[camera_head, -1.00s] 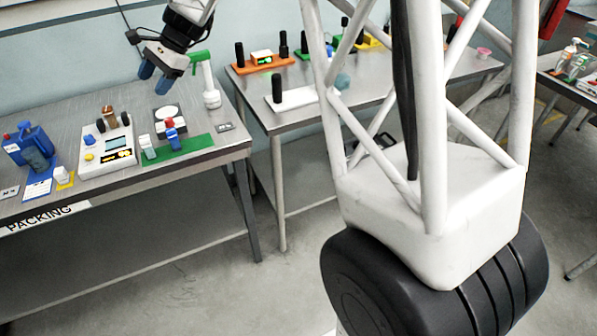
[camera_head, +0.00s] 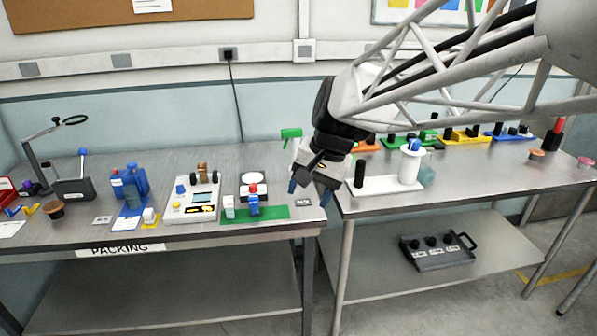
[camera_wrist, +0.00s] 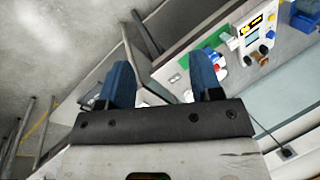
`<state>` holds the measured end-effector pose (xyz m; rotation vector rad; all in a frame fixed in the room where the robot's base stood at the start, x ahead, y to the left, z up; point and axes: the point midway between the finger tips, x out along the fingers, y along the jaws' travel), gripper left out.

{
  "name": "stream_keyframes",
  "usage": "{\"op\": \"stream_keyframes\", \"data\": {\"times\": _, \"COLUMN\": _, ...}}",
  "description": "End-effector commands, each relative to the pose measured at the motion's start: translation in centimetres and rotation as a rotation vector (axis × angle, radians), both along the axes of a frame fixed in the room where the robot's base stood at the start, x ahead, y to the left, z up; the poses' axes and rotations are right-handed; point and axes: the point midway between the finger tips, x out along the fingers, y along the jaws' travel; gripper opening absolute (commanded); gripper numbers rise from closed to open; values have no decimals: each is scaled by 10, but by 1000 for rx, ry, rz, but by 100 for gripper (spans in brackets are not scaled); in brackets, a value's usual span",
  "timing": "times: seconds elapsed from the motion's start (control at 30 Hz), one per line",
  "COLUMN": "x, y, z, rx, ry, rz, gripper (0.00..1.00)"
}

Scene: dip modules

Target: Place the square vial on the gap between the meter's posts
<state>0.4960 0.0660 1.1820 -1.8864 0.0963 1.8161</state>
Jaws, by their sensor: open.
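The meter (camera_head: 177,212) is a white box with a display, on the left bench. Two dark posts stand at its back, with a brown piece (camera_head: 203,168) between them. A small pale vial (camera_head: 229,207), which looks like the square vial, stands on the green mat (camera_head: 278,214) right of the meter. My gripper (camera_head: 308,191) is open and empty, right of the mat near the bench's right end. In the wrist view, the meter (camera_wrist: 240,43) is upper right, beyond the open fingers (camera_wrist: 162,82).
A white round-topped device (camera_head: 255,180) stands behind the mat. A green-topped tool stands behind my gripper. A blue item (camera_head: 130,180) and a yellow pad lie left of the meter. The right bench holds a white tray (camera_head: 385,187) with a black post and white cylinder.

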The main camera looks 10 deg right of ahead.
Motion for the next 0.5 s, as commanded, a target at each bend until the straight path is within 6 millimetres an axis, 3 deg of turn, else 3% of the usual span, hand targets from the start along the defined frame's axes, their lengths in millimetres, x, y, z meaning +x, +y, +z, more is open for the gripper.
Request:
{"op": "stream_keyframes", "data": {"times": 0.1, "x": -32, "y": -12, "z": -2, "rx": -55, "ry": -37, "rz": 53, "gripper": 59}}
{"op": "stream_keyframes", "data": {"times": 0.5, "x": -127, "y": -50, "z": -24, "rx": -250, "ry": -138, "rz": 241, "gripper": 59}}
